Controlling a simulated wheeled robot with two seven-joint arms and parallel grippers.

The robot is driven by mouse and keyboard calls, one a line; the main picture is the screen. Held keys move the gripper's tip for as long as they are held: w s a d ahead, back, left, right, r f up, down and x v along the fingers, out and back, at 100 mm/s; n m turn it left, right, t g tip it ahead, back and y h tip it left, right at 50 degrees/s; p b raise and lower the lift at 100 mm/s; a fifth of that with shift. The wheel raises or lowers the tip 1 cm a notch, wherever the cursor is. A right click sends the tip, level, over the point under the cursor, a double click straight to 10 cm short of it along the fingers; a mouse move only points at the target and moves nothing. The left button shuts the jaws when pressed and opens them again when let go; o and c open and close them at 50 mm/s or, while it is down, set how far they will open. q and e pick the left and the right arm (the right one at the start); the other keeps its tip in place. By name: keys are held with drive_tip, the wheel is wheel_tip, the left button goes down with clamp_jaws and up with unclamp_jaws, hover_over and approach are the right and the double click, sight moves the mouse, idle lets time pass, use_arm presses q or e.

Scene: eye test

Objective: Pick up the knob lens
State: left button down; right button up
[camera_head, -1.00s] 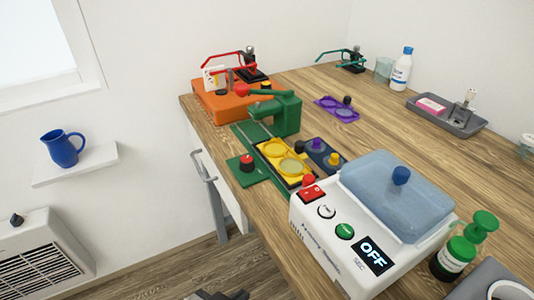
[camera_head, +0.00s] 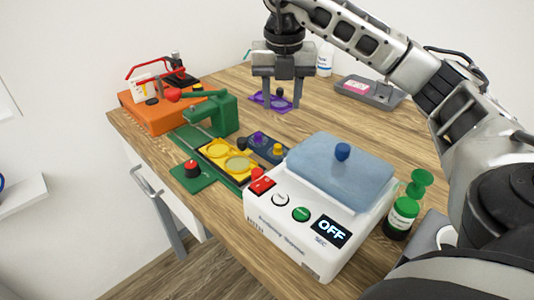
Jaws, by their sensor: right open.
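Which piece is the knob lens I cannot tell for sure. A purple two-ring lens holder (camera_head: 283,104) with a dark knob (camera_head: 280,93) lies on the table at the back. A dark blue tray (camera_head: 266,152) nearer the middle bears a purple knob (camera_head: 258,138), a yellow knob (camera_head: 277,150) and a dark knob (camera_head: 241,143). A yellow two-ring holder (camera_head: 227,154) lies left of that tray, with lens-like discs in its rings. My right gripper (camera_head: 282,101) is open and empty, pointing down, and its fingers partly cover the purple holder. My left gripper is out of view.
A white machine with a blue lid (camera_head: 340,172) and an OFF display stands in front. A green press (camera_head: 212,112) and an orange device (camera_head: 150,115) stand left. A green bottle (camera_head: 401,216) stands right.

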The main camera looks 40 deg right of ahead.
sight(278, 145)
drive_tip(key=f, duration=0.8)
drive_tip(key=w+f, duration=0.1)
drive_tip(key=f, duration=0.3)
drive_tip(key=shift+w+d+p, duration=0.1)
drive_tip(key=shift+d+p, duration=0.15)
drive_tip(key=shift+p, duration=0.1)
clamp_jaws()
